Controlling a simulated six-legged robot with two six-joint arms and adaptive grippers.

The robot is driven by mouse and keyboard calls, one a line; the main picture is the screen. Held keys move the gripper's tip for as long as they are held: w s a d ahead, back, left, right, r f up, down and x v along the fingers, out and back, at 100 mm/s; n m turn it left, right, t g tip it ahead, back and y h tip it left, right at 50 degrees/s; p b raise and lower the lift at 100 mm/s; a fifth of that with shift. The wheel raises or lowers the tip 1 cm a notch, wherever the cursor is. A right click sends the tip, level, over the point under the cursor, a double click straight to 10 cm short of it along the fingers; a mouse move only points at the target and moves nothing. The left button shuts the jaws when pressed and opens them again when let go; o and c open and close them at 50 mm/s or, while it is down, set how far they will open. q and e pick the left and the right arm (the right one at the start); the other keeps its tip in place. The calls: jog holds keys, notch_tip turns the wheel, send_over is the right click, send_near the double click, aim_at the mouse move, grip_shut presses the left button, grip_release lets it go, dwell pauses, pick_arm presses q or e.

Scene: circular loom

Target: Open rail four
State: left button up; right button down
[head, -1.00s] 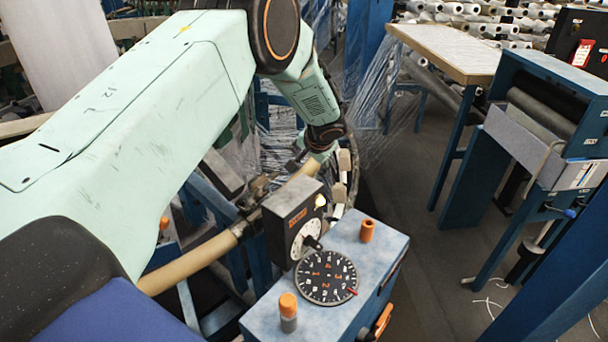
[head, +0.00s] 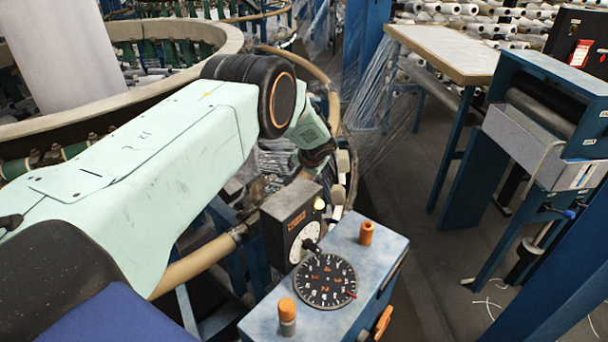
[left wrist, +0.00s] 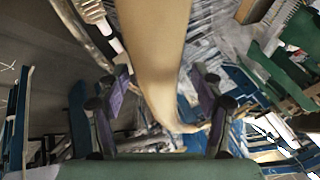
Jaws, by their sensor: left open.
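A tan curved rail (head: 195,266) runs along the loom's edge in the head view, passing behind the control box. Another tan stretch (head: 327,85) curves up behind my left arm. Which one is rail four, I cannot tell. In the left wrist view a tan rail (left wrist: 158,45) comes down from the top between the fingers of my left gripper (left wrist: 160,82). The gripper is open, with one finger on each side of the rail and visible gaps. In the head view its fingers are hidden. My right gripper is not in view.
A large pale loom ring (head: 232,40) is behind my arm. A table (head: 445,50) stands right; grey floor lies between.

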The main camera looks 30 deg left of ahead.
pick_arm(q)
jog(key=shift+s, duration=0.1)
jog(key=shift+c, duration=0.2)
jog(key=shift+c, duration=0.8)
grip_shut()
